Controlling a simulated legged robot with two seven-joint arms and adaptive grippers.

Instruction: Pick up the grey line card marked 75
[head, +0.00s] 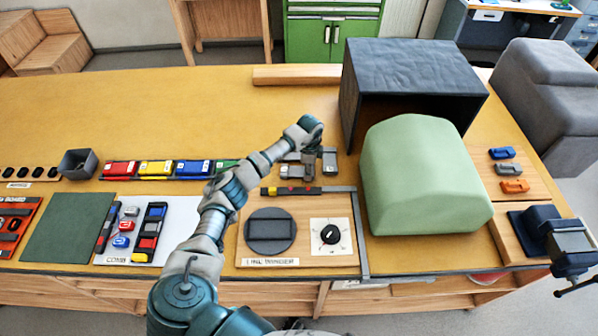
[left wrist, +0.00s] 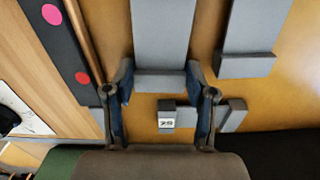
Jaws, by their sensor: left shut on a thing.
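Several grey line cards (head: 329,162) lie in the middle of the bench, behind the line changer board. My left gripper (head: 308,165) is low among them, and its fingers are partly hidden in the head view. In the left wrist view my left gripper (left wrist: 160,78) is shut on the near end of a wide grey card (left wrist: 163,30). A white label that seems to read 75 (left wrist: 166,123) shows on a small grey block just below that end, between the fingers. I cannot tell whether label and held card are one piece. My right gripper is not in view.
A line changer board (head: 300,261) with a round plate and dial lies in front. A green padded block (head: 422,180) and a dark open box (head: 410,75) stand close on the right. Coloured cases (head: 157,169) sit left. The bench's back left is clear.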

